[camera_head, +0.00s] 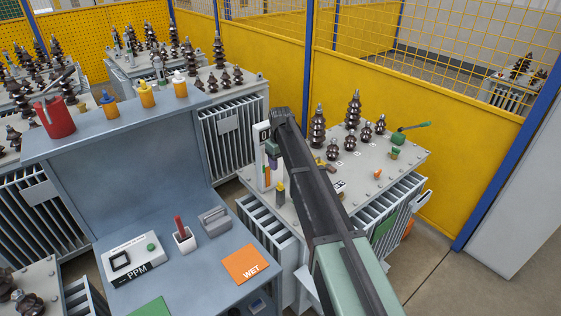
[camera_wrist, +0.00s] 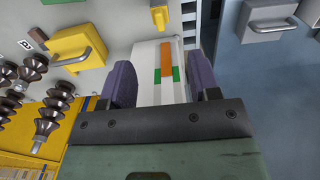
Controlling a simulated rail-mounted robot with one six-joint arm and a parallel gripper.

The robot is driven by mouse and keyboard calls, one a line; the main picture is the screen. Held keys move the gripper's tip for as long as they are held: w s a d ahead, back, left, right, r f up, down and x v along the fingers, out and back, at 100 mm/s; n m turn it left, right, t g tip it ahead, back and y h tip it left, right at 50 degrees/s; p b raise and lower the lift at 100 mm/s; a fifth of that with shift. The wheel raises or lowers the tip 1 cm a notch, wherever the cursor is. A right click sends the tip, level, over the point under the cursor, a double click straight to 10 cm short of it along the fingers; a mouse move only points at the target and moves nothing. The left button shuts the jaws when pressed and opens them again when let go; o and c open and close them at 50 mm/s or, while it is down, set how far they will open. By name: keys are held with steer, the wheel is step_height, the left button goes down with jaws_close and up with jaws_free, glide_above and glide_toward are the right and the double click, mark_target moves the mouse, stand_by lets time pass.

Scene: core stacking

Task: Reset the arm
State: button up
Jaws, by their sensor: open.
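My arm (camera_head: 318,190) reaches from the bottom of the head view up to the transformer. My gripper (camera_head: 272,152) is at the transformer's left edge, beside a white upright gauge (camera_head: 262,168). In the wrist view my gripper (camera_wrist: 162,85) shows two purple fingers, spread apart. The white gauge (camera_wrist: 146,92) with its orange and green strip lies between them in the picture. Whether the fingers touch it I cannot tell. Nothing is seen held.
The transformer top (camera_head: 385,165) carries brown bushings (camera_head: 353,109) and a green-handled tool (camera_head: 411,127). A blue-grey bench (camera_head: 205,262) at left holds a PPM tester (camera_head: 133,260) and an orange WET card (camera_head: 247,264). A yellow fence (camera_head: 440,140) stands behind.

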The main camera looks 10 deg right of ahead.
stand_by(0.5)
steer(key=s+f+m+b, duration=0.2)
steer(key=s+m, duration=0.3)
steer(key=s, duration=3)
steer(key=shift+d+f+b, duration=0.35)
steer(key=shift+d+b, duration=0.05)
steer(key=shift+b, duration=0.15)
